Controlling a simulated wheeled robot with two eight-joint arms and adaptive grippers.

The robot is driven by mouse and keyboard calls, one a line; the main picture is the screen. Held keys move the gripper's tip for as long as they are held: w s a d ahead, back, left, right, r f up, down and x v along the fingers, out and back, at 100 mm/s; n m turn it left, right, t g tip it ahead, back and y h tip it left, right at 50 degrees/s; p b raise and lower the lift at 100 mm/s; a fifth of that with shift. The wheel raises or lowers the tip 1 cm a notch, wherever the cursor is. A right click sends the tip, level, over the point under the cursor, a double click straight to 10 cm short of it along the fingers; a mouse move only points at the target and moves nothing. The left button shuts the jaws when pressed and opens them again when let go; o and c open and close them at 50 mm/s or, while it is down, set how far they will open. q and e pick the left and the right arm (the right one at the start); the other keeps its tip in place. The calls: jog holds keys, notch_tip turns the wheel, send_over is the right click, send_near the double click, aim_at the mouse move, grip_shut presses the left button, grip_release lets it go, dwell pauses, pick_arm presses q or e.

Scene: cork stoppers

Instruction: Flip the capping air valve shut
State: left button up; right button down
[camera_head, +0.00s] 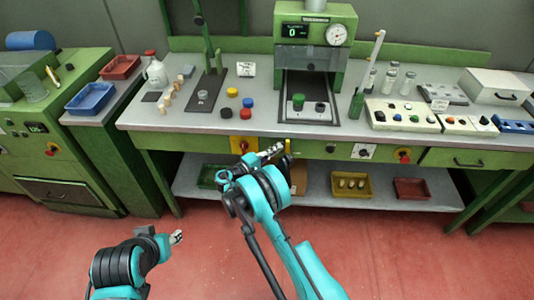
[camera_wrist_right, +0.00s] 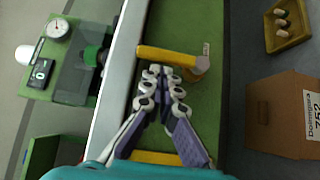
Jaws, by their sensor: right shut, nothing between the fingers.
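The air valve shows in the right wrist view as a yellow lever (camera_wrist_right: 165,54) with a brass-coloured body (camera_wrist_right: 201,68) at its right end, on the green front panel below the worktop. In the head view the lever (camera_head: 288,146) stands roughly upright under the capping machine (camera_head: 315,40). My right gripper (camera_head: 277,151) is shut and empty, close beside the lever. In the right wrist view its fingertips (camera_wrist_right: 159,72) are just below the lever; whether they touch it I cannot tell. My left gripper (camera_head: 177,237) hangs low over the red floor, away from the bench; its opening is unclear.
The worktop (camera_head: 150,118) edge lies just above my right gripper. A yellow-plated red knob (camera_head: 243,144) is left of it, other knobs (camera_head: 363,152) right. The lower shelf holds a cardboard box (camera_head: 298,177) and a yellow bin (camera_head: 351,186). The floor is clear.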

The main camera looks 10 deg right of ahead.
jog(key=shift+s+d, duration=0.1)
jog(key=shift+d, duration=0.15)
dwell(0.3)
jog(key=shift+d+r+m+g+y+p, duration=0.2)
jog(key=shift+m+g+y+p, duration=0.1)
jog(key=shift+m+y+p, duration=0.3)
